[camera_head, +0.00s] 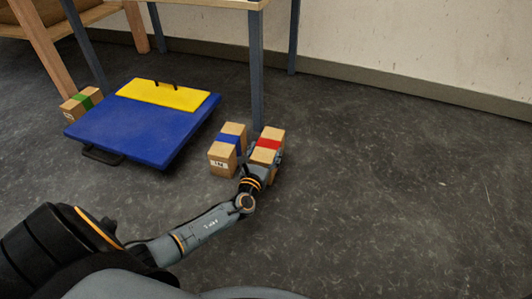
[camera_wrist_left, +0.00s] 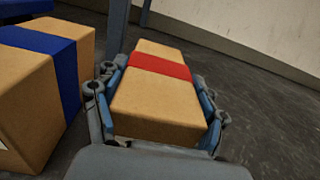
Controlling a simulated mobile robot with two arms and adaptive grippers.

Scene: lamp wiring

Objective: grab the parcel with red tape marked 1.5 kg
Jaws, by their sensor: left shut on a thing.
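My right gripper is not in view.
A brown parcel with blue tape (camera_head: 227,150) stands close on the left. A blue and yellow platform (camera_head: 140,130) lies further left, with a green-taped parcel (camera_head: 82,103) beside it. A table leg (camera_head: 256,70) rises behind. The floor to the right is clear.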

